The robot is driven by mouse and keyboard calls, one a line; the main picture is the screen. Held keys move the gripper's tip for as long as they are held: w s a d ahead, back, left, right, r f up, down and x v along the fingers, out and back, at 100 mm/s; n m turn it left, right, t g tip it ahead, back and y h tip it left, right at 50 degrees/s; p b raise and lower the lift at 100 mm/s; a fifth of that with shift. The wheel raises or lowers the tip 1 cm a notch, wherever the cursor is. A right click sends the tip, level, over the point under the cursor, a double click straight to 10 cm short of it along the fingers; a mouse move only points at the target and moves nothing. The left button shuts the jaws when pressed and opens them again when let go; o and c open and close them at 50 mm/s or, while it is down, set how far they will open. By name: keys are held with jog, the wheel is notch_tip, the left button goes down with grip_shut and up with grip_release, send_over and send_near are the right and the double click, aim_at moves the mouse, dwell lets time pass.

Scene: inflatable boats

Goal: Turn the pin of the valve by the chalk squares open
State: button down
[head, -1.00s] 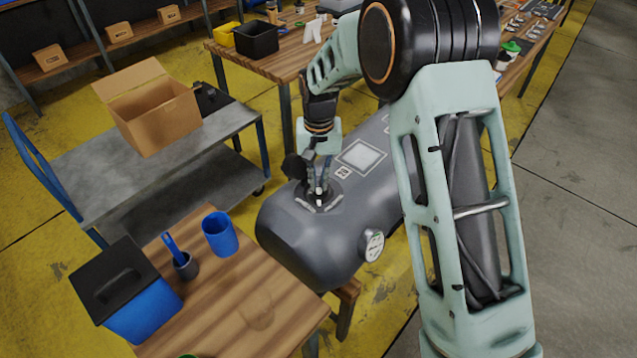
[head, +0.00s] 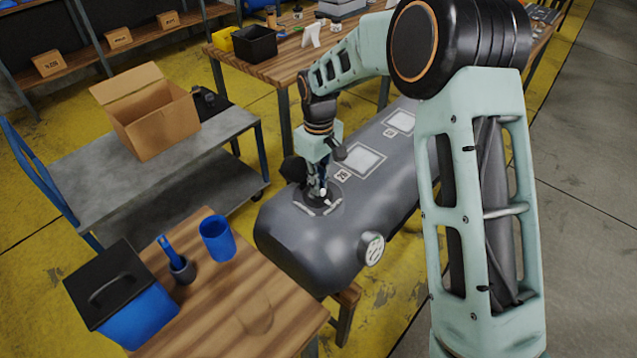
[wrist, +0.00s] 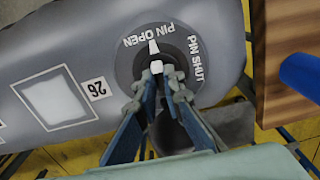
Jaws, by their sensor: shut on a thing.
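The valve (wrist: 134,70) is a dark round disc on the grey tube (wrist: 100,30), beside a chalk square (wrist: 58,97). It also shows in the head view (head: 334,191), near two chalk squares (head: 362,161). Its white pin (wrist: 156,67) stands at the disc's middle. A white pointer (wrist: 153,47) at the pin points up at the "PIN OPEN" lettering. The "PIN SHUT" lettering is to the right. My gripper (wrist: 158,77) is shut on the pin, with a fingertip on each side. It reaches down to the valve in the head view (head: 321,192).
A round white fitting (head: 373,249) is on the tube's near side. A wooden table (head: 235,300) with a blue cup (head: 217,238) and a blue bin (head: 140,315) stands at the near left. A grey cart (head: 90,170) carries an open carton (head: 150,115). Grey floor at right is clear.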

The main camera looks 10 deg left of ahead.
jog(key=shift+n, duration=0.4)
jog(key=c, duration=2)
grip_release()
jog(key=shift+c, duration=0.2)
notch_tip(320, 180, up, 12)
